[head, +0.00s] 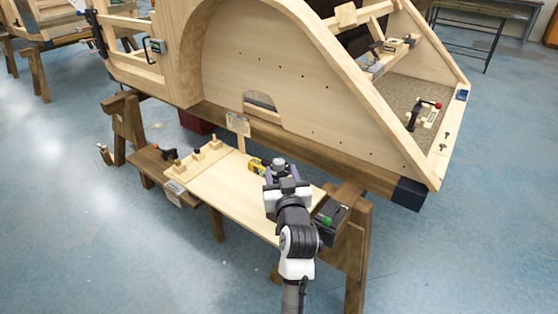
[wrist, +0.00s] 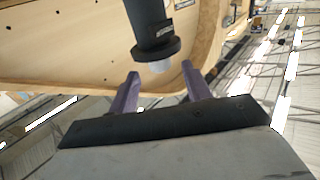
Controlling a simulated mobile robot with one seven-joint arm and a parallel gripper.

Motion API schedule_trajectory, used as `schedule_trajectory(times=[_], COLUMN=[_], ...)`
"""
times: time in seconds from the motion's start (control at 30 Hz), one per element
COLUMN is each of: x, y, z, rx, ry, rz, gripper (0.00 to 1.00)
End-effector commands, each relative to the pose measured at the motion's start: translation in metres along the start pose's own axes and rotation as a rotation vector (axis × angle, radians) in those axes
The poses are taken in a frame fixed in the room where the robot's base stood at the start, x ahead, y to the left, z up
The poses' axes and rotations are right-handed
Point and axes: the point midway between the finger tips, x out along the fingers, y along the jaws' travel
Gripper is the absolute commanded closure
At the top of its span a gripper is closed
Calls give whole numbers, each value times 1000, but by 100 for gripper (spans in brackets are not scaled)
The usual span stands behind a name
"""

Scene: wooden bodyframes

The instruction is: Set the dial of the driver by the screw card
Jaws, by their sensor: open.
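The driver shows in the head view as a yellow and black body (head: 257,167) on the pale work board, with a grey round part (head: 280,163) beside it. My gripper (head: 281,175) is open at this grey part, its purple fingers to either side. In the wrist view a dark cylinder (wrist: 153,25) with a wide collar and whitish tip stands just beyond my open fingers (wrist: 157,88); I cannot tell whether they touch it. Dial marks cannot be read. A small card (head: 238,123), seemingly the screw card, stands upright behind the board; its writing is too small to read.
The pale board (head: 232,196) rests on a wooden trestle bench (head: 150,164). Wooden blocks with knobs (head: 205,154) stand at its left. A black box with a green part (head: 330,221) is at the right. The large wooden body frame (head: 240,60) rises close behind.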

Motion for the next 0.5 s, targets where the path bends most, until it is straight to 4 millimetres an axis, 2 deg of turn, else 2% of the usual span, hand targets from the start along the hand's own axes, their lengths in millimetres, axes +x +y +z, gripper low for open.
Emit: schedule_trajectory(times=[0.03,0.2,0.33,0.5], x=[11,36,46,49], y=[0,0,0,0], z=[-2,-2,-1,0], rx=[0,-1,0,0], ry=[1,1,2,1], rz=[-1,1,1,0], gripper=[51,51,51,51])
